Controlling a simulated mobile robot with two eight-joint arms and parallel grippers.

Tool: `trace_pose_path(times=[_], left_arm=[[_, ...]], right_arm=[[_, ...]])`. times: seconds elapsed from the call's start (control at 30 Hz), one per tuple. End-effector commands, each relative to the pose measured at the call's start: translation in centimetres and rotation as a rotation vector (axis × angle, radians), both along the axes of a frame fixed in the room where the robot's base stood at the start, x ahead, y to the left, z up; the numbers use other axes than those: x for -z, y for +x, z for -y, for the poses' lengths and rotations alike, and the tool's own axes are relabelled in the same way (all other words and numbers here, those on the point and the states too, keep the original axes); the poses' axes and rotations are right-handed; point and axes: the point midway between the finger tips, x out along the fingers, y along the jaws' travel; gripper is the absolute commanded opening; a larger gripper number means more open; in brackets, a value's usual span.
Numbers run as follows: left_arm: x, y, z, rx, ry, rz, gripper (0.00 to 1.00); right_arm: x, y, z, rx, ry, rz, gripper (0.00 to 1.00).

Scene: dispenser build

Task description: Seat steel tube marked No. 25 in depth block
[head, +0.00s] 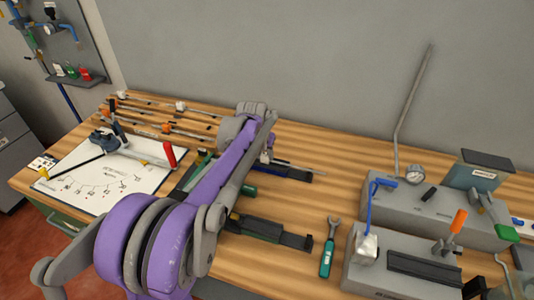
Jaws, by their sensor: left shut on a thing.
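My left arm reaches across the middle of the bench, and my left gripper (266,157) is low behind its own forearm, its fingers mostly hidden. It is shut on a thin steel tube (304,167), which sticks out to the right, lying nearly level. A dark block with a blue part (292,176) is just below the tube; I cannot tell whether they touch. A longer dark green slotted block (270,231) lies nearer. I cannot tell which is the depth block, and no No. 25 mark is readable. My right gripper is not in view.
A white marked sheet (130,180) with a red-handled tool is at left. Several rods lie at the back left. A teal wrench (328,250) lies right of centre. Grey fixtures (440,208) with a gauge and tall bent tube (405,115) fill the right. Bench is clear around (335,190).

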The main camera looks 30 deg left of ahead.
Motion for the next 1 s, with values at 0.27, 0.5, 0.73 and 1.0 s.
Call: trace_pose_path(times=[0.27, 0.5, 0.73, 1.0], left_arm=[[0.14, -0.26, -0.86, 0.000, 0.000, -0.002, 0.00], [0.13, -0.28, -0.99, 0.001, 0.001, -0.001, 0.65], [0.09, -0.27, -1.05, -0.001, 0.002, 0.000, 0.71], [0.05, -0.27, -1.12, -0.002, 0.004, 0.000, 0.76]], right_arm=[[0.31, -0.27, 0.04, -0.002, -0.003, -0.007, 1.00], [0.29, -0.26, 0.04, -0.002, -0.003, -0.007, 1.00], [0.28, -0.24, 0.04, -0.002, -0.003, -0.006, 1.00], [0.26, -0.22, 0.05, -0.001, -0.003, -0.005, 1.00]])
